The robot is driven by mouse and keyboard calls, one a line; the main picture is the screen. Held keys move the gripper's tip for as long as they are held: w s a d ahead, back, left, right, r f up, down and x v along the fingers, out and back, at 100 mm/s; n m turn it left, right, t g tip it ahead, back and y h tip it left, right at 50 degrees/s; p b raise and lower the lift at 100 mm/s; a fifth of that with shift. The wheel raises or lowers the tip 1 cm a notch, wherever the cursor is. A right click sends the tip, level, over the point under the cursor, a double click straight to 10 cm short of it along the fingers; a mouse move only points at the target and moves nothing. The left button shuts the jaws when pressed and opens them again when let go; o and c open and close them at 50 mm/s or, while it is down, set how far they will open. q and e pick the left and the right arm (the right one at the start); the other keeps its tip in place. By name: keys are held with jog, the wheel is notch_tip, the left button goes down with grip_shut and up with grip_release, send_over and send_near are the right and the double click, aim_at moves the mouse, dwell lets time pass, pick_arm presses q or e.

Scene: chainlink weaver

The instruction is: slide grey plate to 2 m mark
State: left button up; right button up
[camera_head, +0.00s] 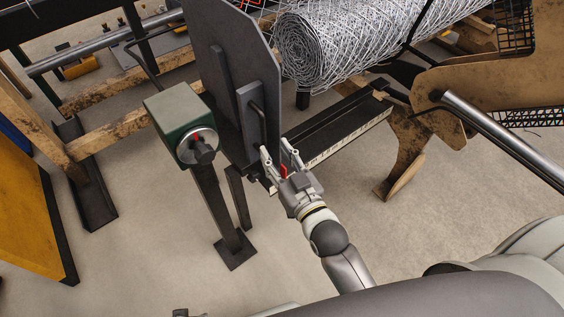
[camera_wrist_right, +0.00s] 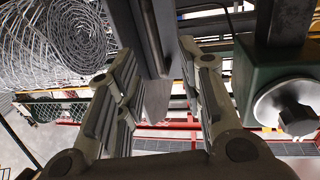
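The grey plate (camera_head: 228,62) stands upright at the near left end of a black rail, with a dark bar handle (camera_head: 257,118) on its face. A white ruled scale (camera_head: 345,137) runs along the rail; its numbers are too small to read. My right gripper (camera_head: 281,152) is at the lower end of the handle. In the right wrist view its fingers (camera_wrist_right: 160,75) are spread, with the dark handle bar (camera_wrist_right: 151,38) between or just beyond their tips; contact cannot be told. A small red piece (camera_head: 284,171) shows by the fingers. My left gripper is not in view.
A green box with a round knob (camera_head: 172,115) stands on a post left of the plate. A roll of wire mesh (camera_head: 320,50) lies behind the rail. Bare floor lies in front.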

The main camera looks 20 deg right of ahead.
jog(key=shift+s+d, duration=0.15)
jog(key=shift+s, duration=1.2)
jog(key=s+d+f+g+h, duration=0.1)
jog(key=s+f+g, duration=0.25)
jog(key=f, duration=0.55)
jog(key=s+d+f+g, duration=0.1)
jog(key=s+f+g, duration=0.25)
jog(key=f, duration=0.65)
jog(key=s+d+f+g+h, duration=0.1)
jog(key=s+f+g, duration=0.25)
jog(key=f, duration=0.55)
jog(key=s+d+f+g, duration=0.4)
jog(key=s+f+g, duration=0.1)
jog(key=s+f, duration=0.4)
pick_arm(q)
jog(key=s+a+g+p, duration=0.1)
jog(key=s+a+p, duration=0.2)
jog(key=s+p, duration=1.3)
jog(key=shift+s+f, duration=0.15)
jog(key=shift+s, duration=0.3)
pick_arm(e)
jog(key=s+d+g, duration=0.1)
jog(key=s+d, duration=0.2)
jog(key=s, duration=1.4)
jog(key=shift+s+n+h, duration=0.3)
jog(key=shift+h, duration=0.1)
